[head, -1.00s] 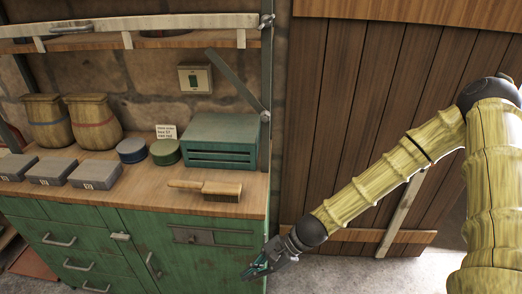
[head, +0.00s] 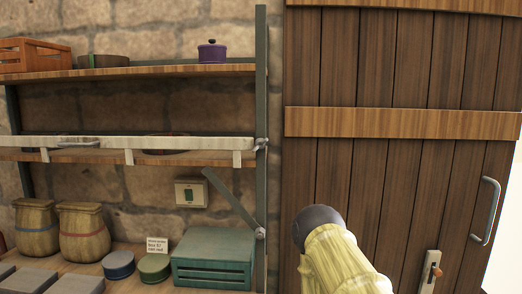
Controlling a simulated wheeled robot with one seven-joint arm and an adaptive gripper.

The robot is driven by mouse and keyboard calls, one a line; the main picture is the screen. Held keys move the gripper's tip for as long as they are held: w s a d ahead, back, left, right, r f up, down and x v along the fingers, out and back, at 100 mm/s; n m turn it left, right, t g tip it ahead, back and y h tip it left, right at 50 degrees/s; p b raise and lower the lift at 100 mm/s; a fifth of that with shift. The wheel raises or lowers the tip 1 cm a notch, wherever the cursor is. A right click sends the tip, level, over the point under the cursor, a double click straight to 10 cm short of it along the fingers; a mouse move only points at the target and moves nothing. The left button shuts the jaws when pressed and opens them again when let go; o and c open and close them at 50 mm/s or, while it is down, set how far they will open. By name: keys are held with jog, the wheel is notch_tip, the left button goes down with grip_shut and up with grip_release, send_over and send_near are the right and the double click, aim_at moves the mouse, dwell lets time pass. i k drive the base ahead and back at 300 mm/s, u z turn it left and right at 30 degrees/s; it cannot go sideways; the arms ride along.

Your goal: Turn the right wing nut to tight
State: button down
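A second metal fastener (head: 260,233) sits lower on the same post, at the lower end of a slanted grey brace (head: 230,204). I cannot tell from here how tight either one is. My gripper is out of the picture; only part of my arm shows at the bottom, in front of the door.
A wooden door (head: 390,70) with a grey handle (head: 486,211) fills the right. A teal slatted box (head: 213,258), two round tins and two sacks (head: 83,232) stand on the counter. A purple pot (head: 212,52) and a crate (head: 36,55) are on the top shelf.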

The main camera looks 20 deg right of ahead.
aim_at(260, 142)
jog(key=z, duration=1.55)
jog(key=k, duration=0.55)
jog(key=u, duration=1.95)
